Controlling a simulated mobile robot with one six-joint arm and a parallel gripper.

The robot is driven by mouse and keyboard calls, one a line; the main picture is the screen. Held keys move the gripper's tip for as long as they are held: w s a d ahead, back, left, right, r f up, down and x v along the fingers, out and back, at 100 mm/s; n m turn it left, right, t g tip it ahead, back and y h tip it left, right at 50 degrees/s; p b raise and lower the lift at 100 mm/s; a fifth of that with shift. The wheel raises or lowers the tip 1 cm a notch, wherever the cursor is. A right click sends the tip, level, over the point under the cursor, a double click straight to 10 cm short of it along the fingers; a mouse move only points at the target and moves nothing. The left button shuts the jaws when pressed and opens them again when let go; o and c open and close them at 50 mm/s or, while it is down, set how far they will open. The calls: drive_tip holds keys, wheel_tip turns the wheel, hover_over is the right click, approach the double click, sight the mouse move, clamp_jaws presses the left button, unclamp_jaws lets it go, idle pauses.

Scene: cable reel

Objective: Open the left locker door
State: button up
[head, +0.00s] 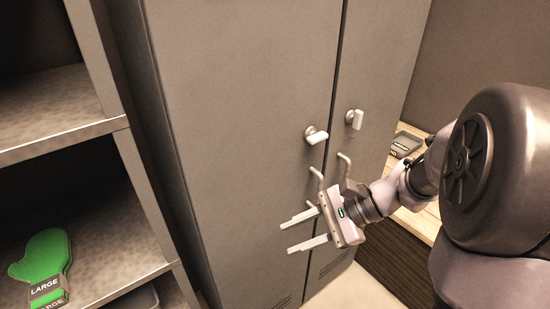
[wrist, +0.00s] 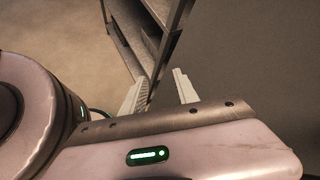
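The left locker door (head: 235,130) is a tall grey-brown panel and looks closed. It has a pale knob (head: 316,135) near its right edge and a bent pull handle (head: 318,180) below that. My gripper (head: 286,238) is in front of the door's lower right part, below and left of the pull handle. Its two pale fingers point left, parted, with nothing between them. The fingers also show parted in the wrist view (wrist: 160,88). My gripper's body overlaps the area just below the handle, so I cannot tell how far apart in depth they are.
The right locker door (head: 385,70) is closed, with its own knob (head: 355,119) and handle (head: 345,165). An open shelf unit (head: 90,135) stands at left, holding a green mitt (head: 42,262). A wooden bench (head: 425,218) with a grey tray (head: 405,143) is at right.

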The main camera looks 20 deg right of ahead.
drive_tip(key=w+d+f+m+t+y, duration=0.1)
drive_tip(key=w+d+f+m+t, duration=0.1)
drive_tip(key=d+m+t, duration=0.35)
drive_tip(key=w+d+f+m+t+y, duration=0.1)
drive_tip(key=w+d+f+m+t, duration=0.15)
drive_tip(key=d, duration=0.65)
drive_tip(key=m+t+h, duration=0.3)
drive_tip(key=m+t, duration=0.1)
drive_tip(key=m, duration=0.1)
approach(320, 190)
drive_tip(key=b+x, duration=0.1)
drive_tip(key=x, duration=0.2)
drive_tip(key=b+x, duration=0.1)
drive_tip(key=x, duration=0.3)
drive_tip(key=b+x, duration=0.1)
drive_tip(key=x, duration=0.2)
drive_tip(key=shift+w+d+f, duration=0.15)
drive_tip(key=shift+w+f, duration=0.15)
drive_tip(key=shift+w, duration=0.1)
clamp_jaws()
